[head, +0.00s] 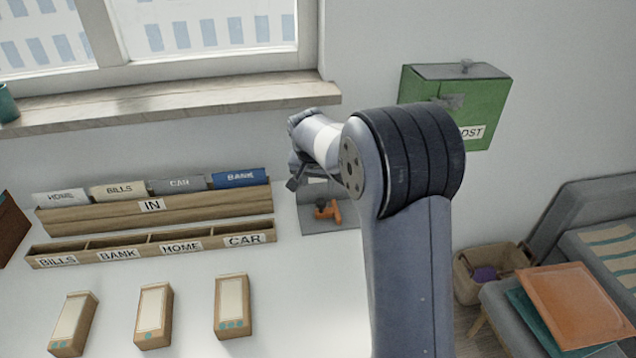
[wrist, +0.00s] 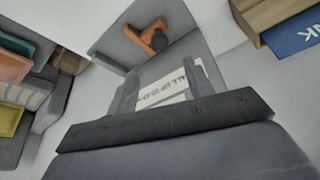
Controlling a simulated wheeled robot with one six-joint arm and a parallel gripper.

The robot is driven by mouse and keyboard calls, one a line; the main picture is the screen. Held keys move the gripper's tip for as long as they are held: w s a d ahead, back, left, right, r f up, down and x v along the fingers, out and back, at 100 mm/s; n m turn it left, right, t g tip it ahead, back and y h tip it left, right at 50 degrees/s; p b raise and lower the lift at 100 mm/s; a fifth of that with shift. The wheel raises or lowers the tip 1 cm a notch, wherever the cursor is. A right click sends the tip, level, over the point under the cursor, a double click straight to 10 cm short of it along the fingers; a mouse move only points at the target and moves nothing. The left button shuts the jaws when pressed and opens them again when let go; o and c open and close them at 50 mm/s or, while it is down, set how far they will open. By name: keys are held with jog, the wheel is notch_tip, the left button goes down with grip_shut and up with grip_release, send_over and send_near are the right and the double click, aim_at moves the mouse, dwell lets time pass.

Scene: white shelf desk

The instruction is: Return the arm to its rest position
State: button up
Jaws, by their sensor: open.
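My arm rises from the bottom right of the head view and bends left at its dark ribbed joint. My gripper (head: 297,182) is at the arm's far end, in front of the wall, just right of the wooden IN rack (head: 110,216). Its fingers are partly hidden there by the wrist. In the wrist view my gripper (wrist: 168,88) shows two fingers spread apart. A white label (wrist: 160,94) with dark lettering shows beyond and between them, and I cannot tell how far off it is. I see nothing held.
A grey tray (head: 312,222) with an orange-and-dark object (head: 328,210) is just below the gripper. A lower rack (head: 150,245) has BILLS, BANK, HOME and CAR slots. Three wooden blocks (head: 232,306) stand in front. A green box (head: 490,110) hangs on the wall; a chair (head: 590,215) is at right.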

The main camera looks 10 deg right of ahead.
aim_at(324, 201)
jog(key=shift+f, duration=0.1)
jog(key=p+x, duration=0.1)
jog(key=x, duration=0.9)
jog(key=shift+w+f, duration=0.2)
jog(key=shift+d+p, duration=0.55)
jog(key=shift+f, duration=0.1)
